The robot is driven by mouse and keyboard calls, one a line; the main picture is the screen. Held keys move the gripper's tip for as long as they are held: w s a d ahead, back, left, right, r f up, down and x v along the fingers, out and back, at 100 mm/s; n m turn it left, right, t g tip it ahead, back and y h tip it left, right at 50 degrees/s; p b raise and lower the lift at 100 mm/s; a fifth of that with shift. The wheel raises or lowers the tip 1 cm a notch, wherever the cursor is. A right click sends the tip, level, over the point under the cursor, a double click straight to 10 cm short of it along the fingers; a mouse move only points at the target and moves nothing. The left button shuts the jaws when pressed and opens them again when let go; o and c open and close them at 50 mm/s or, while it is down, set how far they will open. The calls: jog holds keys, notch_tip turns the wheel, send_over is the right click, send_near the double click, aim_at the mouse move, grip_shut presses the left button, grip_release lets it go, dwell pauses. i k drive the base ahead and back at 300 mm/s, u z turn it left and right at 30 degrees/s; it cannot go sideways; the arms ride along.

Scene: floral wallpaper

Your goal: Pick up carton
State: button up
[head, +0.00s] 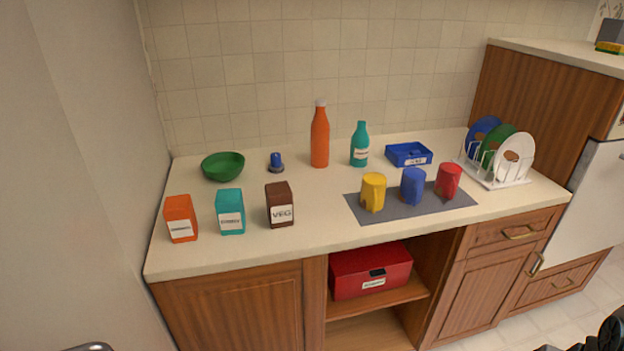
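Three small box-shaped cartons with white labels stand upright in a row at the left front of the counter. They are an orange carton (180,209), a teal carton (230,203) and a brown carton (279,195) labelled "VEG". They stand apart from each other, and nothing touches them. Dark parts, seemingly of my gripper (603,336), are cut off at the bottom right corner, far from the cartons. Whether its fingers are open or shut cannot be made out.
On the counter (300,238) are a green bowl (223,169), blue-topped object (277,160), orange bottle (320,138), teal bottle (359,147), blue tray (424,157), grey mat (438,210) with three cups, and dish rack (512,183). A red box (345,283) sits on the shelf below.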

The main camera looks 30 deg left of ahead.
aim_at(279, 195)
jog(key=u, duration=0.65)
jog(key=i, duration=0.85)
jog(key=u, duration=1.2)
jog(key=i, duration=0.35)
jog(key=u, duration=0.25)
